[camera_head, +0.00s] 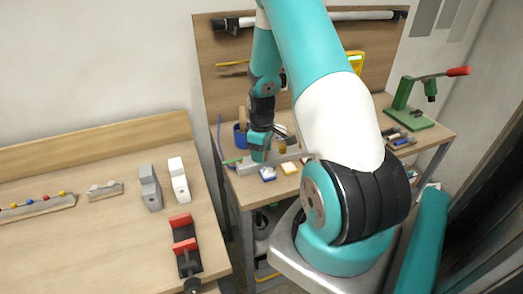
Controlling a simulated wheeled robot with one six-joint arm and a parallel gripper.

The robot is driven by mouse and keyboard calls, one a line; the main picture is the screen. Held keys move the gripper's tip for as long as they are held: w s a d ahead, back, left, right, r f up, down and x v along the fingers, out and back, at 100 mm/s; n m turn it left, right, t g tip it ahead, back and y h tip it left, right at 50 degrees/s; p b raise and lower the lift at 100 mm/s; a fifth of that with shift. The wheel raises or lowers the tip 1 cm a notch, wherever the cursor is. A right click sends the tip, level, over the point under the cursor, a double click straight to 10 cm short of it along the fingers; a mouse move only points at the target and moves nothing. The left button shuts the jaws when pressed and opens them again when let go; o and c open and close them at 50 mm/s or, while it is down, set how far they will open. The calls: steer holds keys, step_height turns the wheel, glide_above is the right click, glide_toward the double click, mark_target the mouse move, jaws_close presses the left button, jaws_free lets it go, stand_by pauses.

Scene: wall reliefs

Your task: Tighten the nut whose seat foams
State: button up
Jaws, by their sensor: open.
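My arm reaches from the right foreground to the far workbench (328,168). My gripper (259,157) points down there, over the left part of a long grey bar-like piece (246,169) on the bench top. The fingertips are small and partly hidden, and I see nothing held in them. I cannot make out any nut, seat or foam at this size. Whether the gripper touches the grey piece cannot be told.
The near wooden bench (90,245) holds a red-and-black vise (185,245) and grey and white blocks.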

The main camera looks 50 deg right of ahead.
steer(key=c, duration=0.9)
steer(key=m+b, duration=0.1)
steer(key=m, duration=0.4)
steer(key=shift+m, duration=0.4)
steer(key=m+b, duration=0.1)
steer(key=m, duration=0.4)
steer(key=shift+m, duration=0.4)
steer(key=o, duration=0.9)
